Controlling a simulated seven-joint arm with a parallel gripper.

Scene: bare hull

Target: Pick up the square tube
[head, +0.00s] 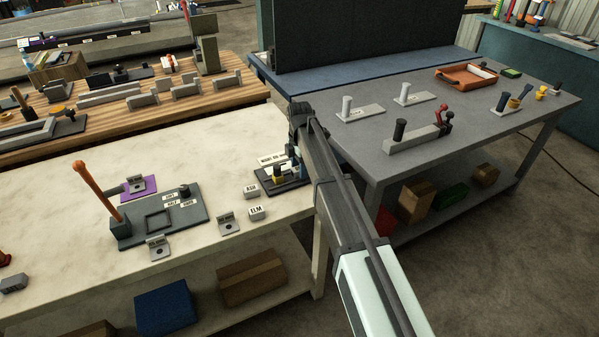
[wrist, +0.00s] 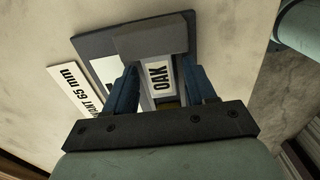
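My gripper (wrist: 162,75) reaches down over a dark plate (wrist: 88,43) at the right end of the pale bench. In the wrist view its two blue fingers are spread, with a light piece labelled "OAK" (wrist: 159,84) between them and gaps showing beside it. A grey block (wrist: 150,40) sits just beyond the fingertips; contact is unclear. In the head view my arm partly hides the same dark plate (head: 292,183), which carries a small yellow and black item (head: 278,173). I cannot pick out a square tube with certainty; the fingers and palm hide part of the plate.
Blocks labelled "ASH" (head: 251,191) and "ELM" (head: 256,212) lie left of the plate. A dark board (head: 190,212) with an upright orange-handled tool (head: 97,190) stands further left. The grey table (head: 470,118) stands beyond my arm.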

